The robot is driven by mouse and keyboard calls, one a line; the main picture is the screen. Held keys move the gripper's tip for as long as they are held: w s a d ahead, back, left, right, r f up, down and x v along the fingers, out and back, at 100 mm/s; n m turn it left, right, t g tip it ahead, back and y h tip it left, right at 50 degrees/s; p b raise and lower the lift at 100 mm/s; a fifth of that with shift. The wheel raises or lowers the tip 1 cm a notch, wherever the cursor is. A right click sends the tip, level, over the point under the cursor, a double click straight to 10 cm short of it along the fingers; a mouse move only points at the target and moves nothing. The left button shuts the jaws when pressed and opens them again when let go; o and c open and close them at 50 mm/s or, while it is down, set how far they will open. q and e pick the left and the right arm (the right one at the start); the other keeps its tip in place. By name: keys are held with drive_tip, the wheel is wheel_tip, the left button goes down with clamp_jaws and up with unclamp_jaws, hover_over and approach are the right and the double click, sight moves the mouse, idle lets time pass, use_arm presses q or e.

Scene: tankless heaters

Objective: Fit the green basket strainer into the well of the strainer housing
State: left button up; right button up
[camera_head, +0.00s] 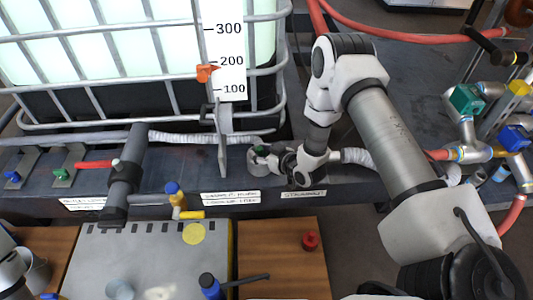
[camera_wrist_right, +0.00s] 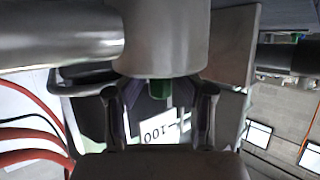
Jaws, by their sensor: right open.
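The green basket strainer (camera_head: 258,149) shows as a small green piece at the strainer housing (camera_head: 254,164), a round grey fitting on the dark bench. In the right wrist view the green piece (camera_wrist_right: 159,89) projects from the end of the grey cylindrical housing (camera_wrist_right: 165,45). Most of the strainer is hidden, so its depth and seating cannot be told. My right gripper (camera_head: 268,156) is open beside the housing. In the wrist view its two fingers (camera_wrist_right: 159,104) stand on either side of the green piece, with gaps. My left gripper is not in view.
A caged tank (camera_head: 130,45) with a level scale stands behind. A grey post (camera_head: 221,140) is close left of the housing. Valves and pipes (camera_head: 468,145) crowd the right. In front are a grey panel (camera_head: 150,255) and a red knob (camera_head: 310,241).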

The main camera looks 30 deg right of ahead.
drive_tip(key=v, duration=1.1)
drive_tip(key=shift+s, duration=0.3)
drive_tip(key=shift+r, duration=0.15)
